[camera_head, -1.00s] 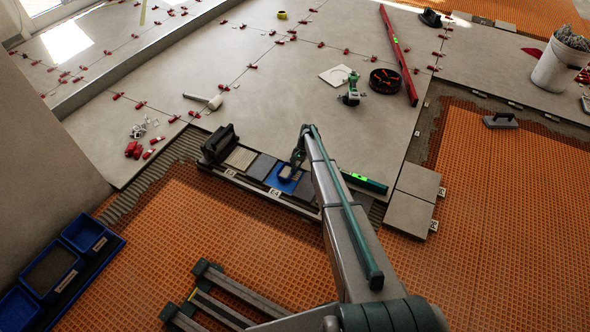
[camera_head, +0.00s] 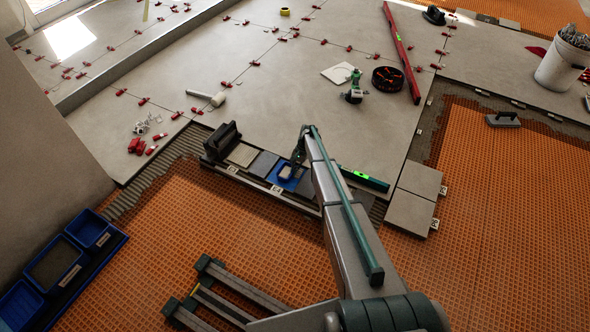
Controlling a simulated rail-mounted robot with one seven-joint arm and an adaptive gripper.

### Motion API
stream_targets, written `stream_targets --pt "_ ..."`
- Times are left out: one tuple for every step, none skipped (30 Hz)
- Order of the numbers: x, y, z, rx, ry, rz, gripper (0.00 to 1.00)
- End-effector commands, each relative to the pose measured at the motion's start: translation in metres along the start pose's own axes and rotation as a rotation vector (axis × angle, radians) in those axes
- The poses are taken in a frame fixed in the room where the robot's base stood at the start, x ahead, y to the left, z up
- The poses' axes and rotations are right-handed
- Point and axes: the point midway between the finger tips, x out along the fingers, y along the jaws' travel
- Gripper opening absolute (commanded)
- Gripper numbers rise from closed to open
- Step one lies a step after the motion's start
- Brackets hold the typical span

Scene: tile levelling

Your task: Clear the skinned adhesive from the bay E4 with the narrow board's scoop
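A row of small panels lies at the edge of the grey tiled floor, with small white tags on its front edge. The tag that reads E4 (camera_head: 277,189) sits at the front of the row. Just behind it is a blue rectangular piece (camera_head: 282,183) with a pale grey patch in its middle; I cannot tell whether this is the narrow board's scoop. My gripper (camera_head: 296,161) points down at the far side of this blue piece. Its fingers are too small and dark to tell open from shut. My forearm hides part of the row to the right. No adhesive can be made out in the bay.
A green level (camera_head: 365,179) lies right of my forearm. Blue bins (camera_head: 91,229) sit at lower left. A mallet (camera_head: 208,98) and red clips lie on the tiles. Orange matting (camera_head: 500,210) is open at right.

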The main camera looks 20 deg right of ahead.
Motion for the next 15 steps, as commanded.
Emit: stream_targets --pt "0.002 0.0 0.0 0.0 -0.001 0.001 0.0" --pt "0.002 0.001 0.0 0.0 -0.001 0.001 0.0" --pt "0.002 0.001 0.0 0.0 -0.001 0.001 0.0" --pt "0.002 0.001 0.0 0.0 -0.001 0.001 0.0" --pt "0.002 0.001 0.0 0.0 -0.001 0.001 0.0" --pt "0.002 0.001 0.0 0.0 -0.001 0.002 0.0" --pt "0.002 0.001 0.001 0.0 -0.001 0.002 0.0" --pt "0.002 0.001 0.001 0.0 -0.001 0.002 0.0" --pt "0.003 0.001 0.002 0.0 -0.001 0.002 0.0" --pt "0.003 0.001 0.003 0.0 -0.002 0.002 0.0" --pt "0.003 0.001 0.005 0.0 -0.002 0.002 0.0" --pt "0.004 0.001 0.006 0.0 -0.002 0.002 0.0" --pt "0.004 0.001 0.008 0.0 -0.002 0.003 0.0" --pt "0.004 0.001 0.009 0.0 -0.002 0.003 0.0" --pt "0.005 0.001 0.011 0.0 -0.002 0.003 0.0"
